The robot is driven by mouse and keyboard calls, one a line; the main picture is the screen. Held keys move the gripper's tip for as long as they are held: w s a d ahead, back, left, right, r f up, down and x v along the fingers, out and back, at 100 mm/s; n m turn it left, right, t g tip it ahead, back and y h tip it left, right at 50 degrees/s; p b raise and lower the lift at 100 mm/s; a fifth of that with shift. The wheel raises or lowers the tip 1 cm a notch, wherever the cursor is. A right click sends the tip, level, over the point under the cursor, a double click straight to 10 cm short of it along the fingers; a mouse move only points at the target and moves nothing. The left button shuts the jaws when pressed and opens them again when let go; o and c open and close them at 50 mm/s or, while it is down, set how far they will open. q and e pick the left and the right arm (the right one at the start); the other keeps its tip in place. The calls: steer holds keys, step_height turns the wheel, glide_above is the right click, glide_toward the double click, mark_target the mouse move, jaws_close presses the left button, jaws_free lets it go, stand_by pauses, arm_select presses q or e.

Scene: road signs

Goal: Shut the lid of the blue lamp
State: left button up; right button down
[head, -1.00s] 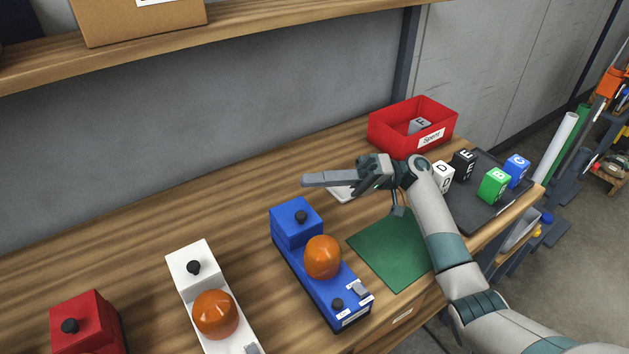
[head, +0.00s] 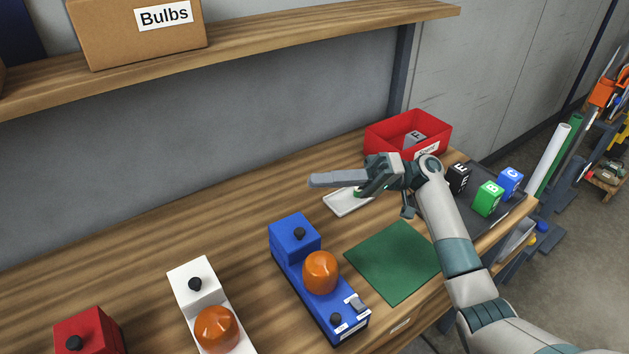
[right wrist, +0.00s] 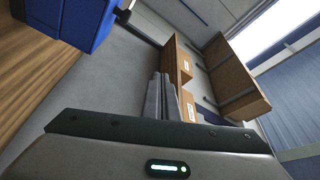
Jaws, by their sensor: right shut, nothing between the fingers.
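The blue lamp (head: 292,280) stands on the bench in the head view, with an orange dome (head: 320,272) and a raised blue box part (head: 294,241) at its back end. The right wrist view shows the shut fingers (right wrist: 166,100) and part of a blue box (right wrist: 75,18) at the upper left. My left gripper is not in view.
A white lamp (head: 196,280) and a red one (head: 85,330) stand to the left. A green mat (head: 395,262), white tray (head: 345,205), red bin (head: 380,133) and dark tray with lettered cubes (head: 510,205) lie right. A shelf (head: 300,38) runs above.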

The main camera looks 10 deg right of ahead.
steer(key=s+d+r+p, duration=0.2)
steer(key=s+d+r, duration=0.3)
steer(key=s+d, duration=0.1)
steer(key=shift+s+d+r, duration=0.15)
steer(key=shift+d+r, duration=0.15)
steer(key=shift+d, duration=0.15)
stand_by(0.8)
